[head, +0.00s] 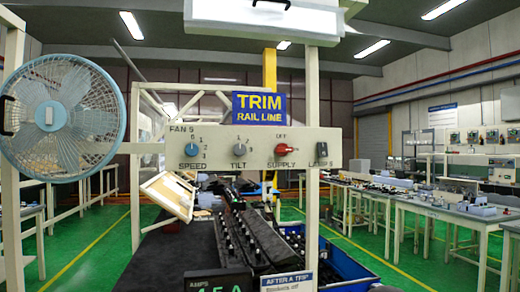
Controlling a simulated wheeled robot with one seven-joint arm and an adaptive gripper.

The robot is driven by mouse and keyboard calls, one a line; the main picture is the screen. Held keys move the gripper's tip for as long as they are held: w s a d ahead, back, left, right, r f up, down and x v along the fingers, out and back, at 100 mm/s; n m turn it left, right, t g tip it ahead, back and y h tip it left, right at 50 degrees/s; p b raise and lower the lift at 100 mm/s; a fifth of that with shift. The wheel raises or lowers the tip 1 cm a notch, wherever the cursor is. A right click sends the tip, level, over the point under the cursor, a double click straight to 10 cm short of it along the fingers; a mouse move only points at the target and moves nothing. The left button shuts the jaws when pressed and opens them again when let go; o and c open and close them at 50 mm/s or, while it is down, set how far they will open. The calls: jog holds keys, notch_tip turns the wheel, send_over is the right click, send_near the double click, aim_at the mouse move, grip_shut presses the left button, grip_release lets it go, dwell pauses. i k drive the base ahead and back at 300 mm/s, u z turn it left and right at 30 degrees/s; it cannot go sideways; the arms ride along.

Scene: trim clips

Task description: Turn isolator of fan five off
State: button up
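A beige control panel (225,135) marked FAN 5 spans the middle of the head view. On it, a red knob (281,150) labelled SUPPLY has the word OFF printed above it. Its handle seems to lie roughly sideways rather than toward OFF, but it is too small to be sure. To its left are a grey TILT knob (239,148) and a blue SPEED knob (191,149). A black LAMP 5 switch (323,149) is at the right end. A blue fan (60,118) stands at the left; I cannot tell whether it turns. My gripper is not in view.
A blue TRIM RAIL LINE sign (261,106) is above the panel. Below are black ribbed trays (262,238), a tilted wooden-framed box (167,194), an AMPS display (218,284) and an AFTER A TRIP card (288,281). Workbenches (440,210) line the right; green floor between is open.

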aim_at(282, 150)
jog(key=z, duration=2.85)
jog(key=k, duration=1)
jog(key=u, duration=2.1)
